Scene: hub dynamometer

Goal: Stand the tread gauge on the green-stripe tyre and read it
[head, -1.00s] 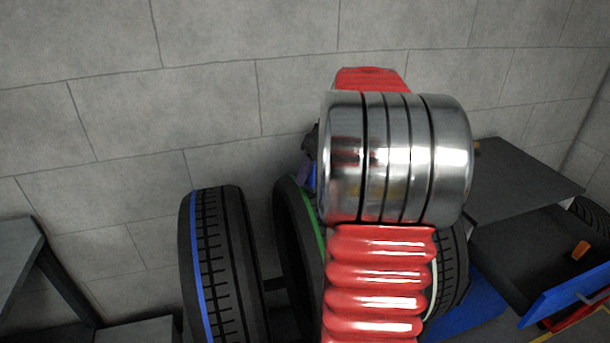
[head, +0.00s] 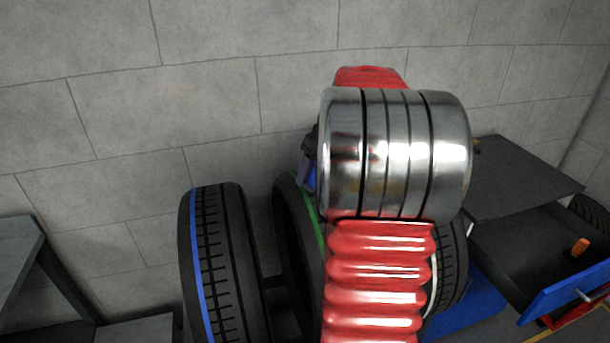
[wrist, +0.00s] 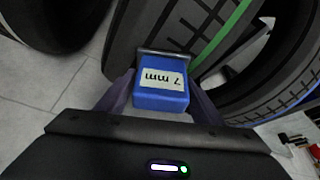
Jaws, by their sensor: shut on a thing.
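The tread gauge (wrist: 160,97) is a blue block with a grey bar at its far end and a pale label showing 7 mm, upside down in the wrist view. My gripper (wrist: 160,90) is shut on it, one finger on each side. The green-stripe tyre (wrist: 195,28) is just beyond the gauge. The grey bar overlaps its tread edge in the picture; I cannot tell whether they touch. In the head view my arm hides most of the green-stripe tyre (head: 296,235), and only a bit of the gauge (head: 310,180) shows.
A blue-stripe tyre (head: 222,260) stands to the left of the green-stripe one, and a white-stripe tyre (head: 453,265) to the right. A dark table (head: 515,175) and a blue panel (head: 565,295) are at the right. A grey block wall (head: 200,80) is behind.

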